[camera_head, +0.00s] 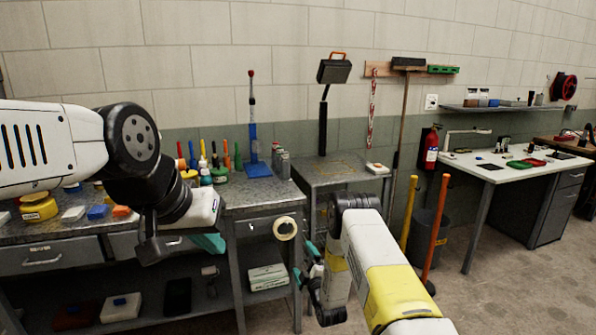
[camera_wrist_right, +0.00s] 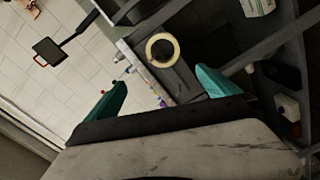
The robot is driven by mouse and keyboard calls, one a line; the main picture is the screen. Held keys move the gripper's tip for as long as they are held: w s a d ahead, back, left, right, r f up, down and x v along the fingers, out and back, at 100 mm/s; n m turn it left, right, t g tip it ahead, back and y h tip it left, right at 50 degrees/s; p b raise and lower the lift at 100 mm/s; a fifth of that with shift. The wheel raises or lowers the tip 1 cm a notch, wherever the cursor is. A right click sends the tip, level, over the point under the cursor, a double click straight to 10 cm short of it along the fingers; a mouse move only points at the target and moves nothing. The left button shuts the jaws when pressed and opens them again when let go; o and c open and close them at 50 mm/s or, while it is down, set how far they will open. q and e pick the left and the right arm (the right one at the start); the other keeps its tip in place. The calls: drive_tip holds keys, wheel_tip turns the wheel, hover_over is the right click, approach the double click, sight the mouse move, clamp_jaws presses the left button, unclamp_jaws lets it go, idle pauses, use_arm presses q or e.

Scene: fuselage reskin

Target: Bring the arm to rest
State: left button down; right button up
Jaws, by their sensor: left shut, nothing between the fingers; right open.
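My left arm comes in from the left in the head view, and its gripper (camera_head: 208,243) with teal fingers is shut and empty in front of the bench drawers. My right arm comes up from the lower right, and its gripper (camera_head: 310,262) is near the bench's right leg. In the right wrist view the right gripper (camera_wrist_right: 158,95) has its two teal fingers wide apart with nothing held between them. A tape roll (camera_head: 285,228) shows just above the right gripper in the head view. The roll (camera_wrist_right: 162,50) also shows beyond the fingers in the right wrist view.
The steel workbench (camera_head: 255,195) holds bottles, tools and a blue-based stand (camera_head: 257,168). A smaller metal table (camera_head: 340,172) stands to its right. Orange (camera_head: 436,230) and yellow (camera_head: 409,212) posts and a dark bin (camera_head: 428,232) stand beyond my right arm. Floor (camera_head: 530,275) is clear at right.

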drive_tip(key=w+d+r+m+g+h, duration=0.1)
drive_tip(key=w+d+r+m, duration=0.1)
drive_tip(key=r, duration=0.6)
drive_tip(key=w+d+r+m+g+h, duration=0.1)
drive_tip(key=w+d+r+m, duration=0.1)
drive_tip(key=r, duration=0.6)
drive_tip(key=s+d+r+m+g+h, duration=0.1)
drive_tip(key=s+d+r+m, duration=0.1)
drive_tip(key=s+r, duration=0.3)
drive_tip(key=s+d+r+m+g, duration=0.2)
drive_tip(key=r, duration=0.6)
drive_tip(key=s+d+r+m+g, duration=0.1)
drive_tip(key=s+r+m+g, duration=0.1)
drive_tip(key=s, duration=1.1)
drive_tip(key=s+d+r+m+g, duration=0.1)
drive_tip(key=s+r+m+g, duration=0.1)
drive_tip(key=s, duration=1.1)
drive_tip(key=s+d+r+m+g, duration=0.1)
drive_tip(key=s+r+m, duration=0.3)
drive_tip(key=s, duration=0.9)
drive_tip(key=shift+s+d+r+g, duration=0.15)
drive_tip(key=shift+d+r+g, duration=0.25)
drive_tip(key=shift+d, duration=0.2)
